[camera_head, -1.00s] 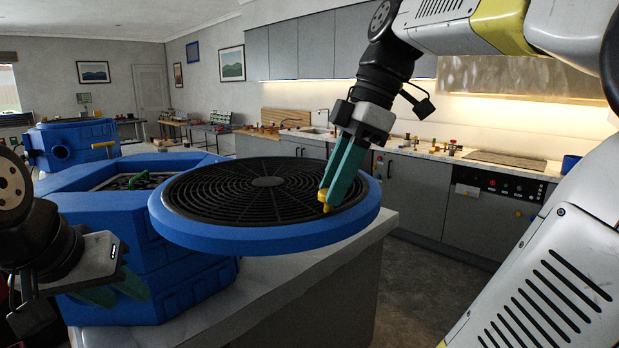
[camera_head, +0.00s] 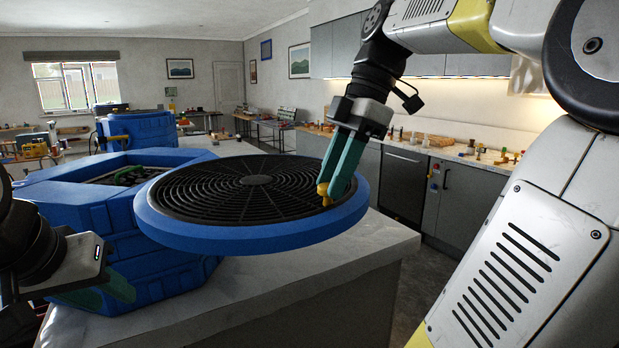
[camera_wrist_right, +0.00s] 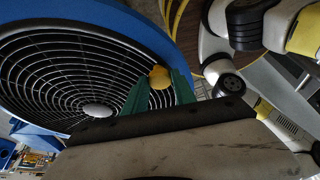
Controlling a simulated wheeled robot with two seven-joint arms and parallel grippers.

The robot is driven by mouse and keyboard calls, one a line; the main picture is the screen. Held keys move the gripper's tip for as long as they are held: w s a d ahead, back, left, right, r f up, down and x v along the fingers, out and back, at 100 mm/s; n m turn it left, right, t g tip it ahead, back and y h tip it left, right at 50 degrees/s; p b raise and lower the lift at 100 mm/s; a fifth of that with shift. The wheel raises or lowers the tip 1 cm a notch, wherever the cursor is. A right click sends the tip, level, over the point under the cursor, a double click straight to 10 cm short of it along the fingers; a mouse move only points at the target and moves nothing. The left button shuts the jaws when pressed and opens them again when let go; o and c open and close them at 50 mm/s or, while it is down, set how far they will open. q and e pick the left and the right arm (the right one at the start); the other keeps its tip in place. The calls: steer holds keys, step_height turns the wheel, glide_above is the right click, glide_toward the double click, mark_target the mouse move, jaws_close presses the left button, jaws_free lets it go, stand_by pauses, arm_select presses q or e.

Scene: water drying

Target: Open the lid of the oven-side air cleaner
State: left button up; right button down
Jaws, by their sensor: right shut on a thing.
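The lid (camera_head: 250,238) is a round blue ring with a black spiral grille. It is off the blue air cleaner body (camera_head: 60,205), out to its right and above the worktop. The body's top is open, and a green handle (camera_head: 130,173) shows inside. My right gripper (camera_head: 325,190) is shut on the yellow knob (camera_head: 323,194) near the lid's right edge. The right wrist view shows the knob (camera_wrist_right: 160,77) between the teal fingertips, with the lid's grille (camera_wrist_right: 50,70) beside it. My left gripper (camera_head: 103,292) is open and empty, low in front of the body.
The pale worktop (camera_head: 355,245) under the lid is clear on its right side. A second blue unit with a yellow handle (camera_head: 140,128) stands behind. Grey kitchen cabinets (camera_head: 465,205) and a counter with small objects run along the right, beyond open floor.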

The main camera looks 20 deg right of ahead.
steer(key=shift+w+d, duration=0.1)
steer(key=shift+d, duration=0.1)
steer(key=c, duration=1)
jaws_free()
steer(key=shift+c, duration=0.2)
steer(key=shift+r, duration=0.1)
steer(key=v, duration=0.7)
steer(key=shift+r, duration=0.3)
steer(key=shift+d, duration=0.15)
